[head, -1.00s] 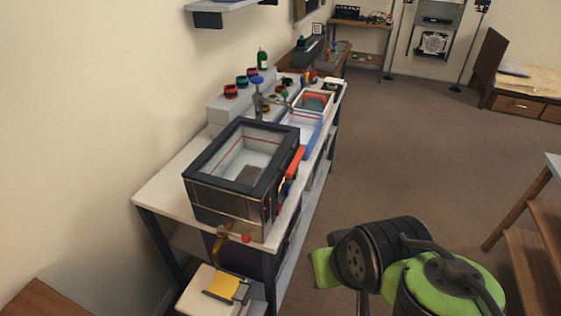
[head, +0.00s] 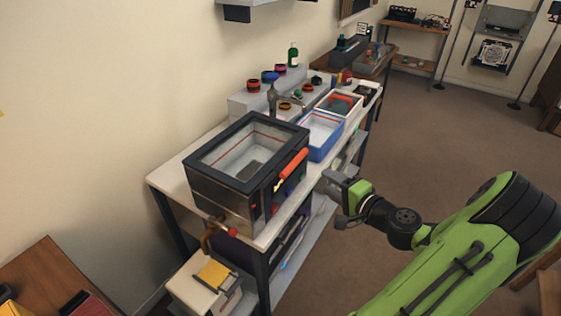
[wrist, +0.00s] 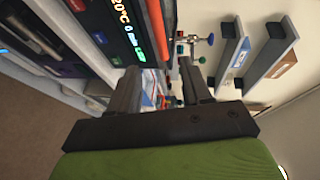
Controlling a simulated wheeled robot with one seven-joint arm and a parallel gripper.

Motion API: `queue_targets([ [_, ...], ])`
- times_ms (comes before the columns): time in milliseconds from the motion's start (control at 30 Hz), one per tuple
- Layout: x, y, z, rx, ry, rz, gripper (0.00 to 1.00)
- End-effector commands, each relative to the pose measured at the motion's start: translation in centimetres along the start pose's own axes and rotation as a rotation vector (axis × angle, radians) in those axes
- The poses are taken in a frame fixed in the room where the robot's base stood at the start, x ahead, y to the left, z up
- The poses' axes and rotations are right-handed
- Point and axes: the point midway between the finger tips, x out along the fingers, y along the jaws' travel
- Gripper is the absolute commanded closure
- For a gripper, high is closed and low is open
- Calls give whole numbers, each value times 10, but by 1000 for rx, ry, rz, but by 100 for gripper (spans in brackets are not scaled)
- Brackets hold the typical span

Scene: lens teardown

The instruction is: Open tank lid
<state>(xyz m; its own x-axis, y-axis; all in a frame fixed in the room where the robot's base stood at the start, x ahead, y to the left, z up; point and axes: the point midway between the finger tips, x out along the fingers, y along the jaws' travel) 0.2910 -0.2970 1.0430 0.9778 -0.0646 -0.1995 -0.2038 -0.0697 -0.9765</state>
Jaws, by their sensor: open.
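The tank (head: 220,196) is a dark box with a control panel on its right side, standing on the white bench. Its lid (head: 262,121), a dark frame around a clear pane, lies flat on top and looks closed. An orange-red handle bar (head: 291,169) runs along the right edge of the tank. In the wrist view the tank's lit display (wrist: 125,30) is close, with the orange bar (wrist: 161,28) beside it. My gripper (head: 331,187) is right of the tank, apart from the handle. Its two fingers (wrist: 160,88) are spread with nothing held between them.
A blue tray (head: 323,146) and a white tray (head: 341,106) stand behind the tank. A tap, jars and a green bottle (head: 293,55) stand near the wall. A brass valve with a red knob (head: 232,231) sticks out at the tank's front.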

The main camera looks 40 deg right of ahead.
Motion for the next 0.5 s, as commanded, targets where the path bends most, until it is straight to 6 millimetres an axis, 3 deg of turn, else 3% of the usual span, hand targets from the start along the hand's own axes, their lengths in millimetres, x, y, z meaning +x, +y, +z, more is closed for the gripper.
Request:
queue_targets([
  [500,121,0,4,-5,-10,2,52],
])
